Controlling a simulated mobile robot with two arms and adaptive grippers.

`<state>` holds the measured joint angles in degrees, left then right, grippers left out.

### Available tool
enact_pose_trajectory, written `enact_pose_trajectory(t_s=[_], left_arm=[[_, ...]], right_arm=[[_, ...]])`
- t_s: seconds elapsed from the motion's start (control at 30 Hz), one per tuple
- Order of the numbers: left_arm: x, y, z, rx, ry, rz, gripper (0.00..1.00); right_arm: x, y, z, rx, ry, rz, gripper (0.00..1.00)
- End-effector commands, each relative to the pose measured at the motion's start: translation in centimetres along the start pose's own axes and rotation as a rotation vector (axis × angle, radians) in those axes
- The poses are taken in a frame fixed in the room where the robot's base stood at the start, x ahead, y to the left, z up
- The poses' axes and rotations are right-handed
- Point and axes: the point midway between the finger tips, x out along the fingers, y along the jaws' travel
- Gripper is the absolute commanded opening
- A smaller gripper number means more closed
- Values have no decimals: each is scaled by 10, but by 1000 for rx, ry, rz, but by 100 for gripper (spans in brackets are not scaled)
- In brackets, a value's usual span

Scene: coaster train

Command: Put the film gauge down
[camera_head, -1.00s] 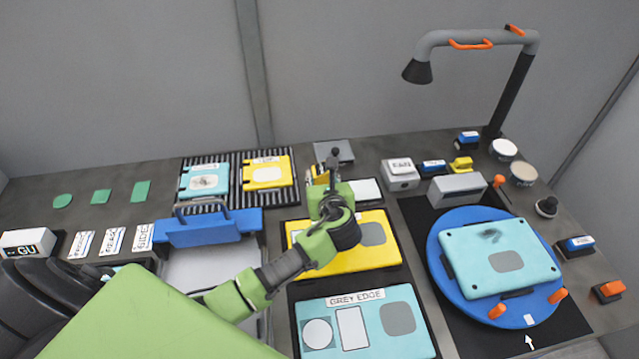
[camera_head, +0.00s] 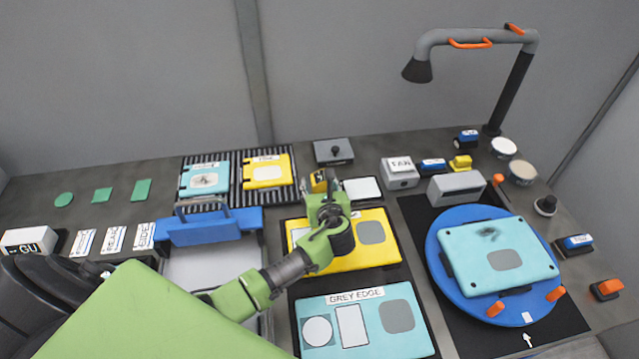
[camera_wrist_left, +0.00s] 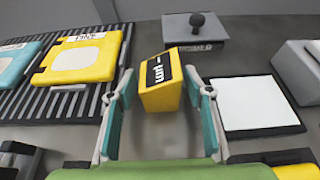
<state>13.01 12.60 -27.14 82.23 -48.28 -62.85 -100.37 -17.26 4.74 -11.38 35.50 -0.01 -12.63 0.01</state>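The film gauge (camera_head: 319,181) is a small yellow block with a black label on its face. It appears to stand on the dark bench behind the yellow panel; its lower edge is partly hidden in the head view. In the left wrist view the film gauge (camera_wrist_left: 162,84) shows between and just beyond the teal fingertips, with gaps on both sides. My left gripper (camera_head: 324,198) is open and empty, on the near side of the gauge. My right gripper is not in view.
A white square pad (camera_wrist_left: 258,103) lies right of the gauge, and a grey box with a black knob (camera_head: 334,151) stands behind it. A ribbed rack (camera_head: 235,190) with teal and yellow panels is left. A blue turntable (camera_head: 438,262) is at right.

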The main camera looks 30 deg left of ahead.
Motion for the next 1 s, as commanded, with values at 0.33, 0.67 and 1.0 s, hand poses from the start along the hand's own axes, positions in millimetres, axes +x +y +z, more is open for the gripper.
enact_pose_trajectory(t_s=[0.33, 0.67, 1.0], left_arm=[[-1, 0, 3, -1, 0, 0, 47], [-48, -1, 1, -2, 2, -4, 47], [-108, -1, 2, -1, 0, -2, 47]], right_arm=[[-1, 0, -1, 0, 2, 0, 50], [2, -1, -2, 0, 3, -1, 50], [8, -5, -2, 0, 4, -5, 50]])
